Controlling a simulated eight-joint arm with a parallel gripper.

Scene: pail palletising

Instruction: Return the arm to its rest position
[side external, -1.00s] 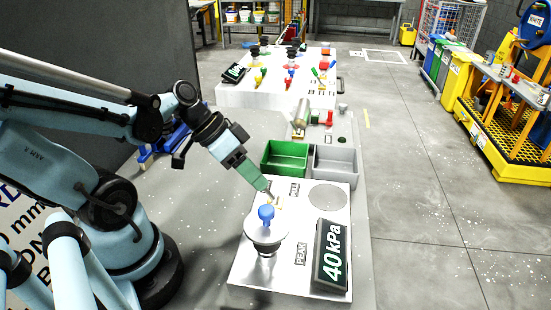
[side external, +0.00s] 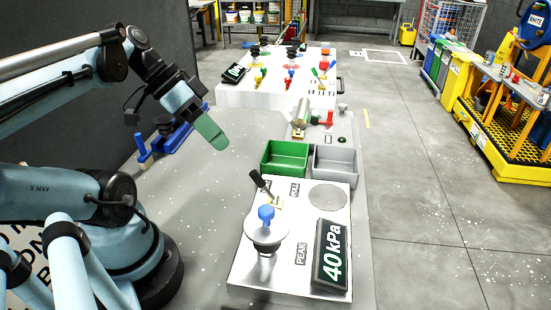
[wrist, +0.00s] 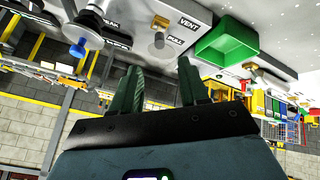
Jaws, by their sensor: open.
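My gripper (side external: 212,132) is raised in the side external view, left of the white panel (side external: 240,275) and clear of it. Its green fingers point down and right. In the wrist view the two fingers (wrist: 162,85) stand apart with nothing between them. A small lever with a black handle (side external: 258,181) leans up and left on the panel, apart from my gripper. The panel also carries a blue-topped knob (side external: 266,213) over a round disc and a display (side external: 332,255) reading 40 kPa.
A green bin (side external: 285,158) and a grey bin (side external: 335,160) stand behind the panel. A white table (side external: 270,100) with coloured valves is farther back. A blue stand (side external: 180,133) is on the floor behind my gripper. Open floor lies to the right.

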